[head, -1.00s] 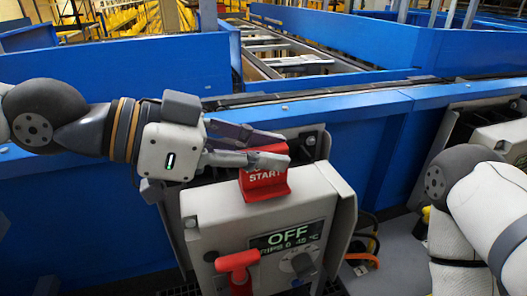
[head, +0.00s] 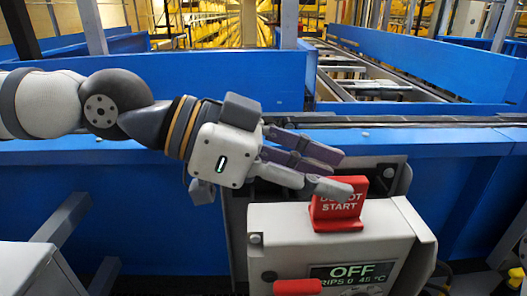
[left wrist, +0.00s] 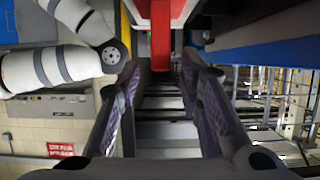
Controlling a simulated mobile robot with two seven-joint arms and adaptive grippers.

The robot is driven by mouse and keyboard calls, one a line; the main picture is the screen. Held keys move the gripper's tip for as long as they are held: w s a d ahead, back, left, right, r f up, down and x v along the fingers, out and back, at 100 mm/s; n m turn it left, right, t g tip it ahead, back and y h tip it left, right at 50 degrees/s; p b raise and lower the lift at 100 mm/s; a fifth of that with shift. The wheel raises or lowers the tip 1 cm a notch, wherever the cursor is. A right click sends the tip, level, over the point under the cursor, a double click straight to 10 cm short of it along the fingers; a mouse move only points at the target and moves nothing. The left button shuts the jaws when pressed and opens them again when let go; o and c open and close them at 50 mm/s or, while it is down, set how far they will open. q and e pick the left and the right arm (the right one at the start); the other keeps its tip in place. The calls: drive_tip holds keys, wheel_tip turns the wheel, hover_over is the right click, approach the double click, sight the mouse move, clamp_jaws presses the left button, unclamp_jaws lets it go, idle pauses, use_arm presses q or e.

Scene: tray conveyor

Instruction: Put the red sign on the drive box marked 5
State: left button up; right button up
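The red sign (head: 338,212), lettered with "START" on its lower line, stands upright on top of the grey drive box (head: 290,238). The box's display reads OFF; I see no number 5 on it. My left gripper (head: 346,172) is at the sign's upper part, its lower finger crossing in front of the lettering. In the left wrist view the fingers (left wrist: 162,66) are spread apart, with red (left wrist: 162,30) at the top middle, so the gripper is open and not clamped on the sign. My right gripper is not in view.
A red handle (head: 298,287) sticks out on the box's front. Blue conveyor side panels (head: 160,82) stand behind the box, and a conveyor (head: 375,85) runs away behind them. A grey cabinet (head: 30,270) is at the lower left.

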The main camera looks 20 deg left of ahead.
use_arm(q)
drive_tip(key=v, duration=0.9)
